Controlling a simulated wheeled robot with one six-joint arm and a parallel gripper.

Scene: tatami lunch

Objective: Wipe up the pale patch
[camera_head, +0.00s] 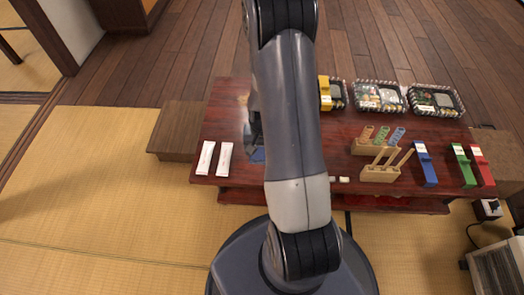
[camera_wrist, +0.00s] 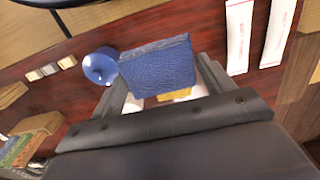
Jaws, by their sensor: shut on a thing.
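My gripper (camera_wrist: 165,85) is shut on a blue cloth-like block (camera_wrist: 158,66), with a yellow part (camera_wrist: 175,95) showing at its lower edge. The block is low over the dark red table; I cannot tell whether it touches. White areas (camera_wrist: 198,91) show beside the block between the fingers; I cannot tell whether they are the pale patch or finger parts. In the head view my arm hides most of the gripper, and a bit of the blue block (camera_head: 258,156) shows left of the arm. A faint lighter area (camera_head: 243,102) lies on the table behind it, possibly a reflection.
A blue round cup (camera_wrist: 100,66) stands close beside the block. Two white paper sleeves (camera_head: 205,158) lie at the table's left end. Wooden holders (camera_head: 380,174), coloured blocks (camera_head: 425,165) and lunch trays (camera_head: 380,95) fill the right side of the table (camera_head: 215,120).

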